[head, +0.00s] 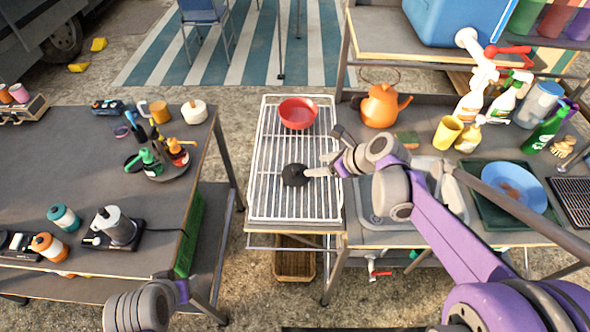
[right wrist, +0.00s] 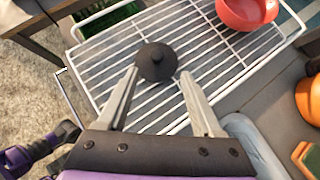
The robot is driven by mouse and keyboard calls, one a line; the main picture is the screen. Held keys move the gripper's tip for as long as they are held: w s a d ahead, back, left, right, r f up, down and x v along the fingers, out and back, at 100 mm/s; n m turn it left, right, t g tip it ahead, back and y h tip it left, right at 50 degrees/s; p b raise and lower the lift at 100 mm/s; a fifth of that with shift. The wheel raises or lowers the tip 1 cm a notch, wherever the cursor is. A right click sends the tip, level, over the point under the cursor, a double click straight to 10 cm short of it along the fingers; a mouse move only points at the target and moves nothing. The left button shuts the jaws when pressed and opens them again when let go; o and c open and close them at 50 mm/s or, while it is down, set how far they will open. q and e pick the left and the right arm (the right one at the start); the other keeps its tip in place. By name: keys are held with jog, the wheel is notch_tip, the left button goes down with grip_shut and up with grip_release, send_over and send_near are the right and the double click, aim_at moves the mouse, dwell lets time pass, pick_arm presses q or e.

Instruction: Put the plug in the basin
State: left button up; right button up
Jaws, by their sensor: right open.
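The plug (head: 295,175) is a dark round disc with a small knob, lying on the white wire rack (head: 265,200). It also shows in the right wrist view (right wrist: 157,62), just beyond and between my fingertips. My right gripper (head: 311,173) is open at the plug; in the right wrist view (right wrist: 158,75) its two fingers are spread with nothing held. The basin (head: 452,200) is a steel sink to the right of the rack, partly hidden by my right arm. My left arm shows at the lower left, but its gripper fingers cannot be made out.
A red bowl (head: 298,112) sits on the rack's far end. An orange kettle (head: 381,106) and a sponge (head: 407,139) stand behind the basin. A green tray with a blue plate (head: 514,186) lies to its right. Spray bottles and a yellow cup (head: 447,132) crowd the back.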

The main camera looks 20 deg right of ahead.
aim_at(297, 168)
jog(key=x, duration=0.4)
jog(key=shift+w+a+f, duration=0.15)
jog(key=shift+f, duration=0.15)
jog(key=x, duration=0.5)
jog(key=shift+w+a, duration=0.2)
jog(key=shift+a, duration=0.25)
jog(key=shift+s, duration=0.1)
grip_shut()
